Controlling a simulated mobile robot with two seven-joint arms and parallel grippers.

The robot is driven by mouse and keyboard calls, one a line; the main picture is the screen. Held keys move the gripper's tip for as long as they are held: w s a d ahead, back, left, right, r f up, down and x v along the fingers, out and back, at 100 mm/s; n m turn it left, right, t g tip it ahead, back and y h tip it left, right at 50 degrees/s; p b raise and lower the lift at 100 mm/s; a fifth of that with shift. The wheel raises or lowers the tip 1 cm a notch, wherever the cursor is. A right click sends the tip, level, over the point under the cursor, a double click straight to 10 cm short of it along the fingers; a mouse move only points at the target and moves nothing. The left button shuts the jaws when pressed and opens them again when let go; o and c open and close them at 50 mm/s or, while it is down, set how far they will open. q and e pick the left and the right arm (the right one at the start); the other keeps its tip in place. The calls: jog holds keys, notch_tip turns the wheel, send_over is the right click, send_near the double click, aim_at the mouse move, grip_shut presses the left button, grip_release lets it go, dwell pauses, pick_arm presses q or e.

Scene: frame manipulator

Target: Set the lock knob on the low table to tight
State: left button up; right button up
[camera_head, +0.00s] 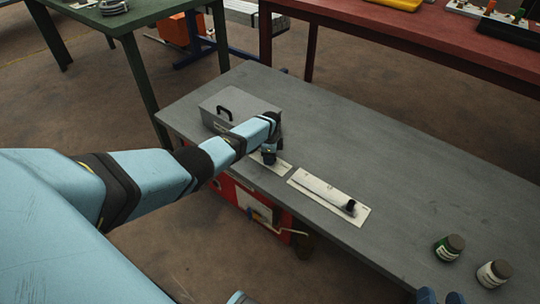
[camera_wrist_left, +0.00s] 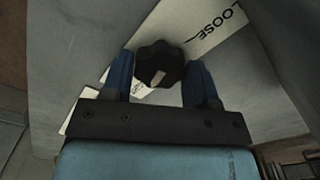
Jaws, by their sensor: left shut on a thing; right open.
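The lock knob (camera_wrist_left: 156,62) is black and lobed with a pale pointer mark, and sits on a white plate (camera_wrist_left: 190,32) on the low table (camera_head: 395,182). The word LOOSE shows on the plate at the upper right in the left wrist view; other lettering is partly hidden by the gripper. My left gripper (camera_head: 268,157) is shut on the knob, one blue finger on each side. In the head view the arm mostly hides the knob. My right gripper (camera_head: 441,297) shows only as two blue fingertips, apart and empty, at the bottom edge.
A grey box with a black handle (camera_head: 238,106) stands just behind my left gripper. A white plate with a slider (camera_head: 328,196) lies to the right. Two jars (camera_head: 449,247) (camera_head: 494,273) stand near the table's right end. A red unit (camera_head: 237,195) is below the front edge.

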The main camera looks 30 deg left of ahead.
dwell(0.5)
pick_arm(q)
jog(key=o, duration=0.9)
jog(key=shift+r, duration=0.25)
notch_tip(320, 180, up, 8)
jog(key=p, duration=0.4)
jog(key=shift+r+p, duration=0.1)
jog(key=shift+p, duration=0.25)
jog(key=shift+r+p, duration=0.75)
jog(key=shift+r, duration=1.8)
pick_arm(e)
jog(key=s+d+f+g+h, duration=0.2)
jog(key=d+f+g+h, duration=0.1)
jog(key=f, duration=0.3)
jog(key=shift+s+d+f+g, duration=0.3)
jog(key=shift+d+f+g, duration=0.1)
jog(key=shift+g, duration=0.1)
pick_arm(q)
jog(key=shift+r, duration=0.1)
pick_arm(e)
jog(key=shift+r, duration=0.15)
